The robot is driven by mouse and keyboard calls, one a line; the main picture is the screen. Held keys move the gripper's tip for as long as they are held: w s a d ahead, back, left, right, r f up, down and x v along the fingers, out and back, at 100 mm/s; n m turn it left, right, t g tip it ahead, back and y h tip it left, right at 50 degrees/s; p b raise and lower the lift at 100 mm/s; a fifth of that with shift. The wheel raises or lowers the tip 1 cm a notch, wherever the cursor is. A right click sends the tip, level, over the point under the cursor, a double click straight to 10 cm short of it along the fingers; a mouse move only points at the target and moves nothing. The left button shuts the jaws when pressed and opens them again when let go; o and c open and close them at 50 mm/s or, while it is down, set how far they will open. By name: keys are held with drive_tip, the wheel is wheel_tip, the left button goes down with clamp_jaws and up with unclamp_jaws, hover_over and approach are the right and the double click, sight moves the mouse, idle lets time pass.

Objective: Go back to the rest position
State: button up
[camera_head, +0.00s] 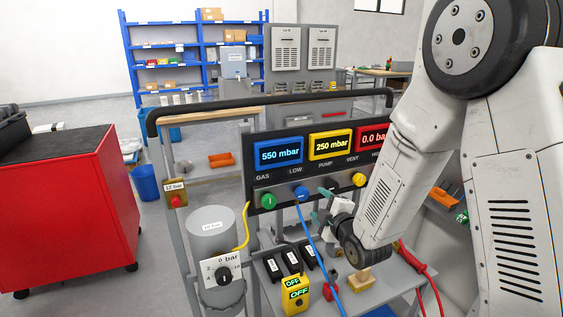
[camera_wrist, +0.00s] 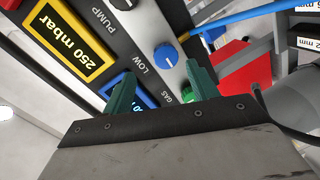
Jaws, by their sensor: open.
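My gripper (camera_head: 322,217) is open in front of the lower edge of the valve panel (camera_head: 258,161), right of the blue knob (camera_head: 301,193). In the wrist view its two green fingers (camera_wrist: 162,88) stand apart with nothing held between them. The blue LOW knob (camera_wrist: 165,57) lies beyond the gap between the fingertips; I cannot tell the exact distance. The green GAS knob (camera_wrist: 187,96) is partly hidden by one finger. My arm covers the right part of the panel.
The panel displays read 550 mbar (camera_head: 279,155), 250 mbar (camera_head: 331,145) and 0.0 bar. A blue hose (camera_head: 313,245) hangs near my gripper. A red cabinet (camera_head: 70,215) stands left.

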drive_tip(key=s+d+r+m+g+h, duration=0.4)
drive_tip(key=s+d+r+m+g, duration=0.4)
drive_tip(key=s, duration=0.5)
drive_tip(key=s+r+m+g, duration=0.2)
drive_tip(key=s+m, duration=0.1)
drive_tip(key=s, duration=0.5)
drive_tip(key=s+d+r+m+g, duration=0.1)
drive_tip(key=s+r+m+g, duration=0.1)
drive_tip(key=s, duration=0.7)
drive_tip(key=s+d+r+m+g, duration=0.1)
drive_tip(key=s+m, duration=0.3)
drive_tip(key=s, duration=0.4)
drive_tip(key=shift+s+r+g+h, duration=0.2)
drive_tip(key=shift+r+g+h, duration=0.1)
drive_tip(key=shift+r+g, duration=0.4)
drive_tip(key=shift+f, duration=0.1)
idle(3.4)
